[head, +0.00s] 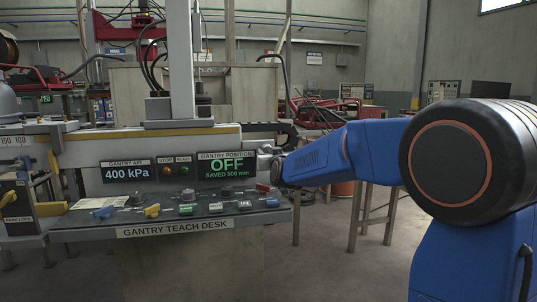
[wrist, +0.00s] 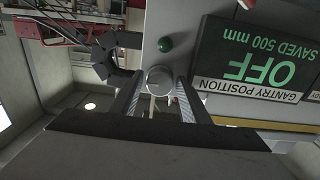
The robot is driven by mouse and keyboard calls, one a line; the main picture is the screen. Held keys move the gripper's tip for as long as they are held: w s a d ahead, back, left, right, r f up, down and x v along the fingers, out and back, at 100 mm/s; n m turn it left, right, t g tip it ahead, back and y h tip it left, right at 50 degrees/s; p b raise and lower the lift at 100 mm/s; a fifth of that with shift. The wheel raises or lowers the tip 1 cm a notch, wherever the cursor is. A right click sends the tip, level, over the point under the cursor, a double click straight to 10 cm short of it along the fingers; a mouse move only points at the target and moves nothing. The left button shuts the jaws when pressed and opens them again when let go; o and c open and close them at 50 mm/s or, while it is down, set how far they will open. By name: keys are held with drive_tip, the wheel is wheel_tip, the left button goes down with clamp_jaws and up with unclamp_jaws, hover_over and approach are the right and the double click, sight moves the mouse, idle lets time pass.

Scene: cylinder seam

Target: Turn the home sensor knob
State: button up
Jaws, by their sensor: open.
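A round silver-grey knob (wrist: 159,78) stands out from the pale panel beside the GANTRY POSITION display (wrist: 250,70) in the wrist view. No label naming it can be read. My gripper (wrist: 158,88) is open, with one finger on each side of this knob near the fingertips; I cannot tell whether either finger touches it. In the head view my gripper (head: 277,166) is at the right end of the panel, just right of the display (head: 226,168), which reads OFF and SAVED 500 mm. The knob is hard to make out there.
The gantry teach desk (head: 175,229) carries several small coloured controls below the panel, including a yellow one (head: 152,211). A dark cable chain (head: 265,127) runs above my gripper. Open floor lies to the right.

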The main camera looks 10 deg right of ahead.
drive_tip(key=c, duration=0.8)
drive_tip(key=shift+n, duration=0.4)
drive_tip(key=n, duration=1.6)
drive_tip(key=shift+d+n, duration=0.1)
drive_tip(key=shift+n, duration=0.2)
drive_tip(key=n, duration=0.6)
drive_tip(key=shift+n, duration=0.4)
